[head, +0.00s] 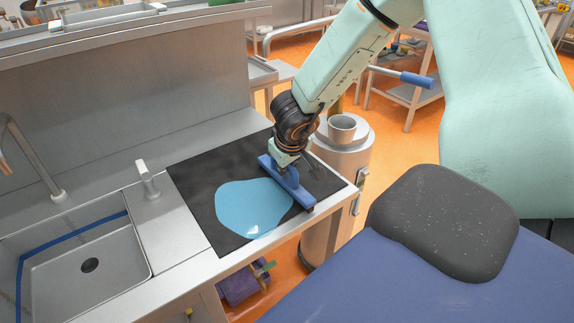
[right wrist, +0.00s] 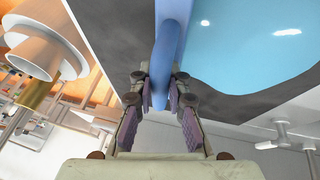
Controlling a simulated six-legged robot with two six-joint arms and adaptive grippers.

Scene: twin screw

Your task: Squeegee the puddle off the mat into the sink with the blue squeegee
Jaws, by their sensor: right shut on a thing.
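The blue squeegee (head: 286,183) stands on the dark mat (head: 196,181) at the right edge of the puddle. The light blue puddle (head: 252,205) covers the middle of the mat, left of the squeegee. My right gripper (head: 285,163) is shut on the squeegee from above. In the right wrist view the squeegee (right wrist: 170,45) runs between the fingers (right wrist: 160,88), with the puddle (right wrist: 245,40) to its right. The sink (head: 88,262) lies at the left of the counter, past a flat metal strip. My left gripper is not in view.
A tap (head: 40,165) and a small metal fitting (head: 147,180) rise beside the sink. A metal backsplash (head: 120,95) stands behind the counter. A round pedestal with a cup (head: 341,128) stands right of the mat. A dark cushion (head: 445,222) on a blue surface is at the front right.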

